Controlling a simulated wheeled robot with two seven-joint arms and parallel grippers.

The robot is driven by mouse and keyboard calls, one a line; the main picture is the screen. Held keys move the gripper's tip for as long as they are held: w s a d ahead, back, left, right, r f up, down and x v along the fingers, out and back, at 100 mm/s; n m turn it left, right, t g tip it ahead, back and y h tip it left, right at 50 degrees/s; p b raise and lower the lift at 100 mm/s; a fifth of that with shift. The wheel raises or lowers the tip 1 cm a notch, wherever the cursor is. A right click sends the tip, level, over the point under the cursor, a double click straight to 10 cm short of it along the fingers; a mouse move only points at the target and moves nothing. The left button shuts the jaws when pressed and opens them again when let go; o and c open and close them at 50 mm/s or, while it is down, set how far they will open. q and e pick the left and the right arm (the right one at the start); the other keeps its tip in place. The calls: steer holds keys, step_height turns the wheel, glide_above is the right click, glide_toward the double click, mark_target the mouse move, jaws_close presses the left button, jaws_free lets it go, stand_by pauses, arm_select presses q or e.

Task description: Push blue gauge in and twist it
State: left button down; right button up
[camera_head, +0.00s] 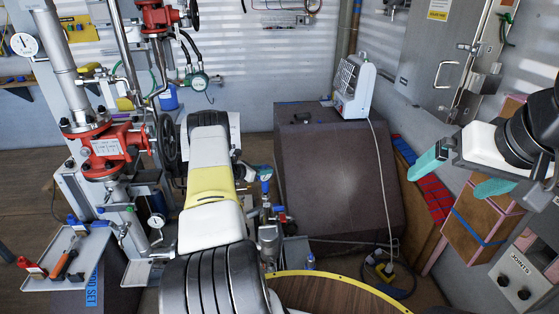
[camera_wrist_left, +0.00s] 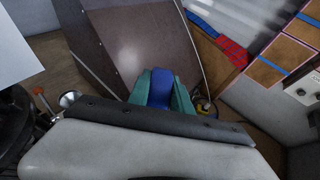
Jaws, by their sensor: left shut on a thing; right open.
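In the left wrist view, the teal fingers of my left gripper (camera_wrist_left: 159,96) are shut on a blue thing, taken as the blue gauge (camera_wrist_left: 160,86). One finger is on each side of it, and its lower part is hidden by the wrist. In the head view, my left gripper (camera_head: 262,172) is mostly hidden behind my white and yellow arm. A small blue part (camera_head: 265,187) shows just below its teal fingertips, above metal fittings (camera_head: 268,236). How deep the gauge sits cannot be seen. My right gripper (camera_head: 458,172) is open and empty at the right.
A large brown box (camera_head: 335,185) carrying a white heater (camera_head: 354,85) stands behind the fittings. Red valves (camera_head: 108,148) and pipes crowd the left. A grey tray (camera_head: 75,262) holds tools. A cable (camera_head: 388,180) hangs to the floor. Wooden boxes (camera_head: 480,225) line the right wall.

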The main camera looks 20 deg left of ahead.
arm_select(q)
steer(key=shift+f, duration=0.9)
steer(key=c, duration=1.7)
jaws_free()
jaws_close()
